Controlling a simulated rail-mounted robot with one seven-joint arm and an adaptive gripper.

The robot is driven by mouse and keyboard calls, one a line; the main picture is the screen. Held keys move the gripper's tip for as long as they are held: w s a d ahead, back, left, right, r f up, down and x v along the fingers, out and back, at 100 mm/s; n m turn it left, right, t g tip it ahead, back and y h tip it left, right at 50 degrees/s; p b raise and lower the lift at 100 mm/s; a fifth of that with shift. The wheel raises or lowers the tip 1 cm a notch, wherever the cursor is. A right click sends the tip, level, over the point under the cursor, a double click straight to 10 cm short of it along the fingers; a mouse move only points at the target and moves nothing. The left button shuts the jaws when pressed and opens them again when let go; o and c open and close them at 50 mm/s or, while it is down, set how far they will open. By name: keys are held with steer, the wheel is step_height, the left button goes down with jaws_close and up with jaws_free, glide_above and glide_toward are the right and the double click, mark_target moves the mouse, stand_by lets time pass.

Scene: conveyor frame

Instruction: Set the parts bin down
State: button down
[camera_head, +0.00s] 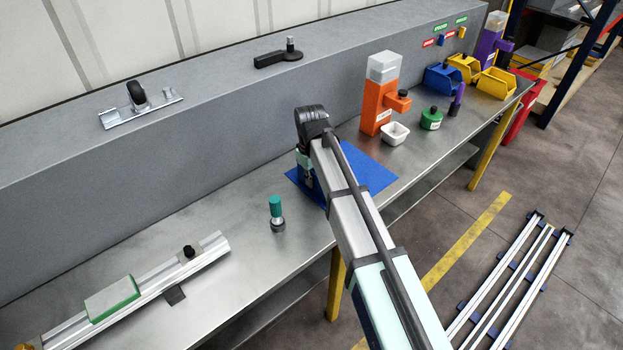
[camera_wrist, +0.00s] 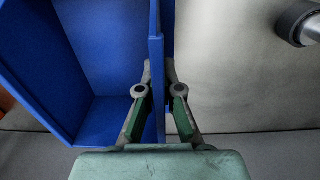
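The blue parts bin (camera_wrist: 110,50) fills the left of the wrist view, with its inside walls showing. My gripper (camera_wrist: 160,75) has one finger on each side of a bin wall and appears closed on it. In the head view a flat-looking blue shape (camera_head: 372,168) lies at the middle of the bench, partly hidden by my arm. I cannot tell there whether it is the bin or a mat, nor whether the bin touches the bench. My gripper (camera_head: 307,180) is mostly hidden at its left edge.
A teal-topped tool (camera_head: 276,213) stands on the metal bench (camera_head: 225,205) to the left. An orange dispenser (camera_head: 379,95), white dish (camera_head: 395,133) and green jar (camera_head: 431,119) stand to the right. A rail (camera_head: 140,290) lies at the lower left. Clear bench surrounds the tool.

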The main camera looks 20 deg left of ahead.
steer(key=shift+f, duration=0.2)
steer(key=shift+f, duration=0.2)
steer(key=c, duration=1.3)
jaws_free()
steer(key=shift+r, duration=0.15)
step_height(320, 180, up, 12)
steer(key=shift+s+r+b, duration=0.1)
steer(key=shift+b, duration=1)
